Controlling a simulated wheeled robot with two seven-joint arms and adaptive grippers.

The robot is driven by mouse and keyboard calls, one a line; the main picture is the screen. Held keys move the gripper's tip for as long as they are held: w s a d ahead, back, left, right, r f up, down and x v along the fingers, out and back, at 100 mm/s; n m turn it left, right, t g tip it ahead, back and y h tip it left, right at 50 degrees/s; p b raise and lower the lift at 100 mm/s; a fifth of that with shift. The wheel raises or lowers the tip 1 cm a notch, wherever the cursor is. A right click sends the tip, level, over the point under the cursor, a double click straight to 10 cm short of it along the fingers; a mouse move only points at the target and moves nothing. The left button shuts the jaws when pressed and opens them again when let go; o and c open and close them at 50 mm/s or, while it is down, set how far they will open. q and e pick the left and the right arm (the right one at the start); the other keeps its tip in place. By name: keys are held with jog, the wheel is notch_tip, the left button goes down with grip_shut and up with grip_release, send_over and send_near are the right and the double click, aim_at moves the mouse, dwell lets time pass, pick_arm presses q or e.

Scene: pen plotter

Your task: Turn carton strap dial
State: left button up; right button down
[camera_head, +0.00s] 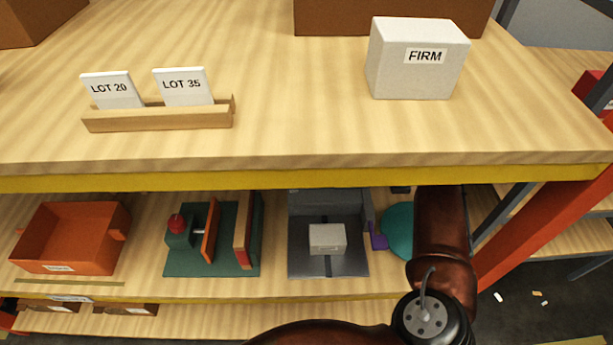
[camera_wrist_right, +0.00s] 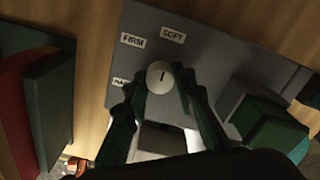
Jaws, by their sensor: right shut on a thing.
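The strap dial (camera_wrist_right: 160,75) is a round off-white knob with a short dark mark, roughly upright in the right wrist view. It sits on a grey panel (camera_wrist_right: 208,58) with a FIRM label (camera_wrist_right: 133,40) to its upper left and a SOFT label (camera_wrist_right: 173,34) above it. A third label (camera_wrist_right: 121,82) is partly hidden. My right gripper (camera_wrist_right: 162,84) is shut on the dial, one dark finger on each side. In the head view the grey strapping machine (camera_head: 328,203) stands on the lower shelf with a pale carton (camera_head: 327,238) on it. My left gripper is out of view.
A white FIRM block (camera_head: 415,70) and a wooden holder (camera_head: 160,118) with LOT cards stand on the upper shelf. An orange bin (camera_head: 70,237) and a green fixture (camera_head: 213,255) are left of the machine. A teal round thing (camera_head: 397,232) is close on its right.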

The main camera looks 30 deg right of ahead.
jog(key=shift+r, duration=0.15)
jog(key=c, duration=1.6)
grip_release()
notch_tip(320, 180, up, 12)
